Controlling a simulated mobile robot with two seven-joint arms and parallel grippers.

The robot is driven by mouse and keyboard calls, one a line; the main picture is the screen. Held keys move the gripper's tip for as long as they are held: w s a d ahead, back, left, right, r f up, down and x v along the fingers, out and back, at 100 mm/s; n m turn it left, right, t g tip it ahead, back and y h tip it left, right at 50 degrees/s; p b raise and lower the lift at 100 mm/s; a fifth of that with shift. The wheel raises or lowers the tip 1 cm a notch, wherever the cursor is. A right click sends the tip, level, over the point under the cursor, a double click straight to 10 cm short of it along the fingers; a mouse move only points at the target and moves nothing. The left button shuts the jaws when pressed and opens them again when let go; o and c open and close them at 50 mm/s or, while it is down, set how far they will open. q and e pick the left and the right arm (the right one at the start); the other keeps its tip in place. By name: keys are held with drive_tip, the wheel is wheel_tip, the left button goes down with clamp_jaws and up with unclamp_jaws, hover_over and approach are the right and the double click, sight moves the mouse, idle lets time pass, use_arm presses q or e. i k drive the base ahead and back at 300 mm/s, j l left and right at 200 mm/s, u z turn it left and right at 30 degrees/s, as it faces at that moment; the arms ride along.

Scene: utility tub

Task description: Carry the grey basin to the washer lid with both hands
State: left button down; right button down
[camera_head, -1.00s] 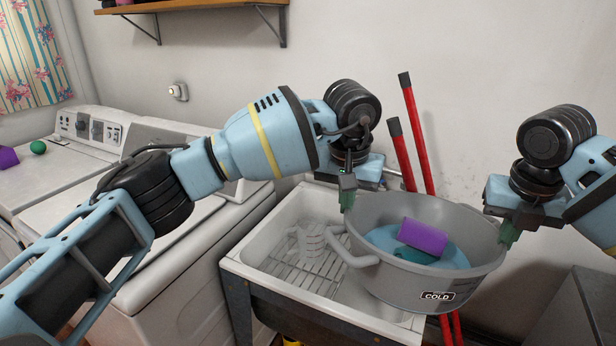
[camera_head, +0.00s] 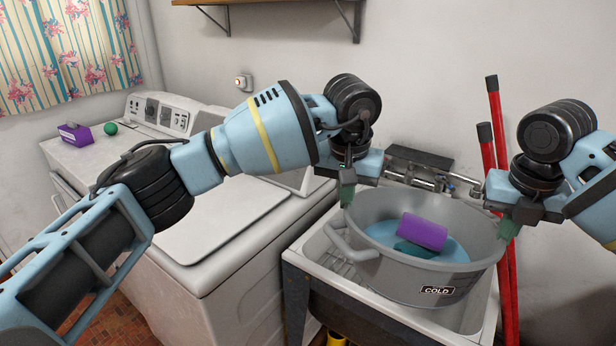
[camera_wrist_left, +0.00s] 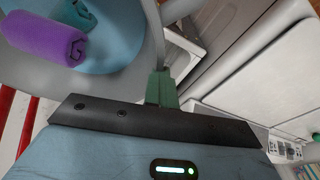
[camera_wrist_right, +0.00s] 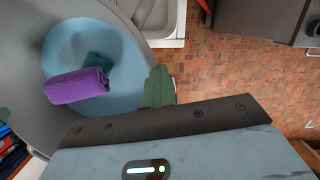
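The grey basin (camera_head: 415,272), labelled COLD, is held roughly level above the sink. In it lie a purple roll (camera_head: 423,233) and a teal cloth (camera_head: 413,250) on a blue surface. My left gripper (camera_head: 347,194) is shut on the basin's left rim; its green fingers (camera_wrist_left: 162,88) show close together there. My right gripper (camera_head: 508,228) is shut on the right rim, and its fingers (camera_wrist_right: 158,86) also show in the right wrist view. The washer lid (camera_head: 225,222) is white, closed and bare where visible, left of the basin; my left arm hides part of it.
The white sink (camera_head: 478,308) with a wire rack stands under the basin, its faucet (camera_head: 432,180) behind. Red-handled tools (camera_head: 503,150) lean at the right. A purple box (camera_head: 75,134) and green ball (camera_head: 110,128) sit on the far-left machine. A shelf hangs above.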

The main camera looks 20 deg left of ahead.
sight(199, 212)
drive_tip(key=i+j+u, duration=0.2)
drive_tip(key=j+u, duration=0.15)
drive_tip(key=i+j+u, duration=0.35)
drive_tip(key=j, duration=0.15)
drive_tip(key=i+j+u, duration=0.35)
drive_tip(key=k, duration=0.1)
